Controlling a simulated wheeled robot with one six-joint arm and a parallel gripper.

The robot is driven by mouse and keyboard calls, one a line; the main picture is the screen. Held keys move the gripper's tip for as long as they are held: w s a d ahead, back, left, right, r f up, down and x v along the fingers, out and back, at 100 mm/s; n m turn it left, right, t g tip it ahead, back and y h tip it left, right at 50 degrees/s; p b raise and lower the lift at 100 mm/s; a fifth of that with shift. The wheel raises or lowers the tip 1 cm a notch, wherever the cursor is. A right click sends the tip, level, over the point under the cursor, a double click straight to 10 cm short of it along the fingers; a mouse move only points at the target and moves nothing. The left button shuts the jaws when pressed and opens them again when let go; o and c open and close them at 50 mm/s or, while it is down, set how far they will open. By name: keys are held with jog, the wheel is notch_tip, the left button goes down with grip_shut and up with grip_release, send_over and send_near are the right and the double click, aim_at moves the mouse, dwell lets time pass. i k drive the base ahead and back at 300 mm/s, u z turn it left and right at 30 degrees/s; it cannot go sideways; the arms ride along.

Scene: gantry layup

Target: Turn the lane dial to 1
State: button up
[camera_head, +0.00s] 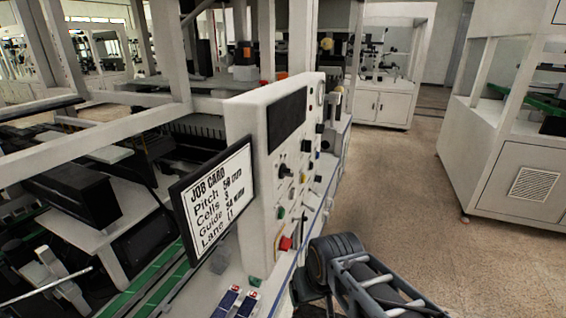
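The white control panel (259,140) stands upright at the centre and is seen at a steep angle. It carries several black knobs, among them a larger black dial (284,170) below the dark screen (287,120). The labels are too small to read, so I cannot tell which knob is the lane dial or where it points. A job card (213,196) left of the panel lists Pitch, Cells, Guide and Lane; its lane line seems to read L1. Part of my arm shows at the bottom right, in front of the panel's lower right side. My gripper's fingertips are not visible.
A red button (285,243) and a green button (280,212) sit low on the panel. Green rails (150,290) and gantry framing lie to the left. A white enclosed machine (508,160) stands at the right. The speckled floor (400,190) between is clear.

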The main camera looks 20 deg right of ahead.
aim_at(320, 129)
jog(key=u, duration=0.05)
jog(key=k, duration=1.1)
jog(key=z, duration=0.65)
jog(key=i, duration=1.6)
jog(key=u, duration=0.6)
